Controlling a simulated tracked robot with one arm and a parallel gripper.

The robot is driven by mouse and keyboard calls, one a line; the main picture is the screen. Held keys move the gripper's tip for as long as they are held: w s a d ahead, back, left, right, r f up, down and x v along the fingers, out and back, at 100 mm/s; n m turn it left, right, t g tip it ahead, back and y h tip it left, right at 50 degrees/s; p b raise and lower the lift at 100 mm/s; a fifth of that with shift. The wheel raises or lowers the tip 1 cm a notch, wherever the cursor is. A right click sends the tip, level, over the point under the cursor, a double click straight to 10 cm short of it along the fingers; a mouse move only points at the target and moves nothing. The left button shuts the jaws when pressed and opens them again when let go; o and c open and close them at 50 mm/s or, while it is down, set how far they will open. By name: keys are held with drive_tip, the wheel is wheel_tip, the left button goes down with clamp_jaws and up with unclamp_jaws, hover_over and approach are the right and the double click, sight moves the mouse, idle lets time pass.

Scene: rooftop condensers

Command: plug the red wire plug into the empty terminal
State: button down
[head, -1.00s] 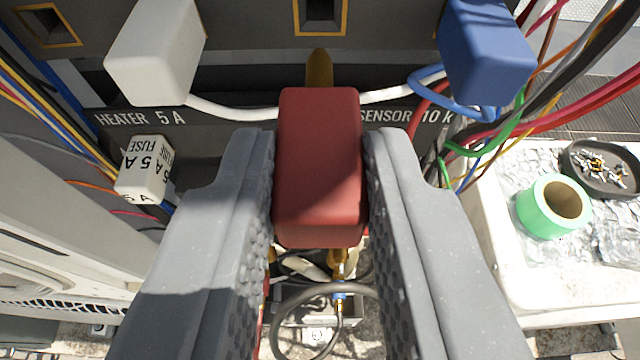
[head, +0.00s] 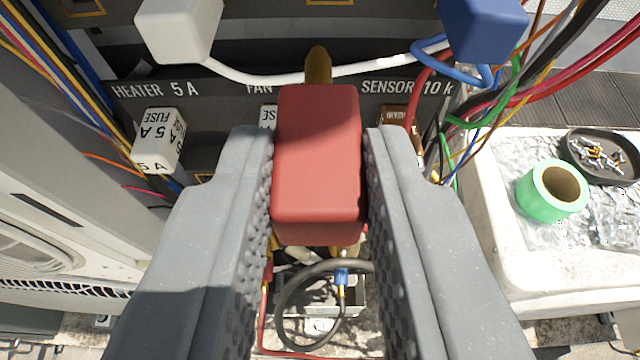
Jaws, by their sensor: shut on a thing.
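My gripper (head: 318,185) is shut on the red wire plug (head: 317,155), a red block held between the two grey textured jaws. Its brass prong (head: 318,66) points away from me toward the dark panel. The prong is apart from any terminal, as far as I can see. Yellow-rimmed square terminals show at the top edge: one at the upper left (head: 82,8) looks empty, and another at top centre (head: 330,2) is mostly cut off. A white plug (head: 178,28) and a blue plug (head: 484,35) stand on either side, with wires attached.
A label strip (head: 235,88) reads HEATER 5 A, FAN and SENSOR 10 k. A white fuse (head: 160,140) sits below HEATER. Bundled wires (head: 495,95) hang at right. A white ledge (head: 530,270) carries green tape (head: 552,190) and a dark dish (head: 605,157). A grey unit (head: 60,230) stands at left.

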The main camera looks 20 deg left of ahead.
drive_tip(key=s+a+p, duration=0.5)
drive_tip(key=a+p, duration=0.5)
drive_tip(key=a, duration=0.2)
drive_tip(key=w+a+p, duration=0.1)
drive_tip(key=w, duration=0.5)
drive_tip(key=shift+p, duration=0.4)
drive_tip(key=shift+w+a+p, duration=0.3)
drive_tip(key=shift+w+p, duration=0.35)
drive_tip(key=shift+w, duration=0.15)
drive_tip(key=shift+w+a+p, duration=0.3)
drive_tip(key=shift+w+p, duration=0.35)
drive_tip(key=shift+w, duration=0.15)
idle(2.4)
drive_tip(key=c, duration=1.2)
unclamp_jaws()
drive_tip(key=shift+s, duration=0.1)
